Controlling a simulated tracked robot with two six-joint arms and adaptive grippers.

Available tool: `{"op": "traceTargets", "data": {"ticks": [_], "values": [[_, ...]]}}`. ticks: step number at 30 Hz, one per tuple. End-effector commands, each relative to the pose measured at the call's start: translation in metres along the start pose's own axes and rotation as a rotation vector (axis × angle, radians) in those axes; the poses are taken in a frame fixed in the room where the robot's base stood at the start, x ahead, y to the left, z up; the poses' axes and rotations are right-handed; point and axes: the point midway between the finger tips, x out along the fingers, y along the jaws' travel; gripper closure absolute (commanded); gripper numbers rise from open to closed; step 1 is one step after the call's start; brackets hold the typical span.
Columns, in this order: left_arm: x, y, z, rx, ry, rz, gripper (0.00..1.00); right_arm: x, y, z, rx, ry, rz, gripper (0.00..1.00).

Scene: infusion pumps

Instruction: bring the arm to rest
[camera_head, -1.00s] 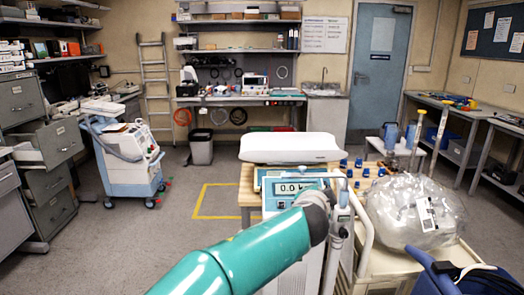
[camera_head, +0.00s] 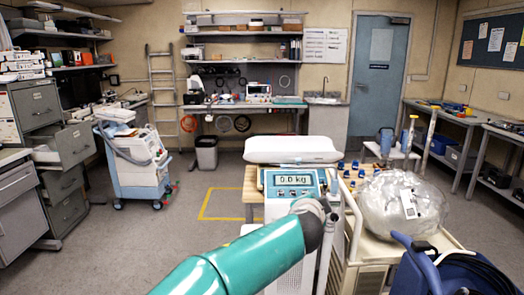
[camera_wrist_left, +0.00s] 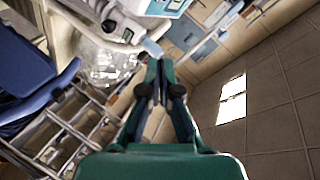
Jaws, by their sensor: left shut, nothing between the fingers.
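My left arm (camera_head: 245,258), teal with a grey joint, reaches in from the bottom of the head view toward the scale. Its gripper does not show there; the arm's end is in front of the scale's post. In the left wrist view my left gripper (camera_wrist_left: 158,78) is shut and empty, its dark fingertips together. It points past a clear plastic bag (camera_wrist_left: 108,68) and the white and light-blue equipment at the top. The tiled floor lies to the right. My right gripper is in neither view.
A scale with a "0.0 kg" display (camera_head: 293,180) and white tray (camera_head: 291,150) stands ahead. The clear bag (camera_head: 402,203) lies on a cart at right, near a blue item (camera_head: 420,270). A wheeled machine (camera_head: 136,160) stands left. The floor between is open.

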Motion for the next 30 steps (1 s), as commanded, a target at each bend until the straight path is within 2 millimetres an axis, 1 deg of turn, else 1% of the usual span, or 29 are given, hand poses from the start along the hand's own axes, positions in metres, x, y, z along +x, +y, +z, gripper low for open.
{"op": "traceTargets", "data": {"ticks": [1, 5, 8, 9, 11, 13, 14, 16, 17, 18, 20, 21, 23, 24, 26, 27, 29, 30], "values": [[0.005, -0.004, 0.014, -0.007, -0.021, -0.002, 1.0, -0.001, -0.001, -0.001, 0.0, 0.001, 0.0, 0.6], [0.016, -0.014, 0.045, -0.023, -0.065, -0.007, 1.0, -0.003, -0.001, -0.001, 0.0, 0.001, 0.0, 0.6], [0.024, -0.017, 0.074, -0.033, -0.108, -0.002, 1.0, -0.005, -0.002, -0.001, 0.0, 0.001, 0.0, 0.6], [0.027, -0.017, 0.087, -0.037, -0.127, 0.002, 1.0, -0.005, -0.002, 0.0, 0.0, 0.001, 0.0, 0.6], [0.032, -0.013, 0.109, -0.043, -0.16, 0.016, 1.0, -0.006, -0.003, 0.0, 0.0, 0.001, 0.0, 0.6], [0.037, -0.006, 0.137, -0.056, -0.202, 0.039, 1.0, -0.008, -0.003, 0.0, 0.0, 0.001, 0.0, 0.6], [0.039, 0.0, 0.151, -0.066, -0.224, 0.054, 1.0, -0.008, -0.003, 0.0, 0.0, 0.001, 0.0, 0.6], [0.042, 0.015, 0.186, -0.094, -0.278, 0.094, 1.0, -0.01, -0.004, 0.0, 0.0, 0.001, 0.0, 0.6], [0.042, 0.024, 0.203, -0.111, -0.304, 0.118, 1.0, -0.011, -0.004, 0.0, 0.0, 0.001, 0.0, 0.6], [0.042, 0.037, 0.227, -0.138, -0.339, 0.152, 1.0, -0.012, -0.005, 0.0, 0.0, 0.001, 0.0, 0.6], [0.038, 0.064, 0.265, -0.192, -0.398, 0.216, 1.0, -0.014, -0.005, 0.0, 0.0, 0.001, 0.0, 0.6], [0.033, 0.083, 0.289, -0.232, -0.435, 0.261, 1.0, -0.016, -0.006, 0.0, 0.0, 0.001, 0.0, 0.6], [0.022, 0.114, 0.322, -0.298, -0.488, 0.331, 1.0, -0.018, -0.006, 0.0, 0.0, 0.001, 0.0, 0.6], [0.012, 0.135, 0.342, -0.345, -0.524, 0.378, 1.0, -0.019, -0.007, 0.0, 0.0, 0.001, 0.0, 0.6], [-0.005, 0.169, 0.37, -0.427, -0.576, 0.448, 1.0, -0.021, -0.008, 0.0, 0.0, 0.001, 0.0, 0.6], [-0.019, 0.192, 0.386, -0.487, -0.611, 0.494, 1.0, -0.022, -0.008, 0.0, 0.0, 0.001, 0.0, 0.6], [-0.043, 0.225, 0.406, -0.582, -0.662, 0.56, 1.0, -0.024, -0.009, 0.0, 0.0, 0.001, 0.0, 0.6], [-0.061, 0.247, 0.417, -0.652, -0.697, 0.602, 1.0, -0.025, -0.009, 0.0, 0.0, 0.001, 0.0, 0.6]]}}
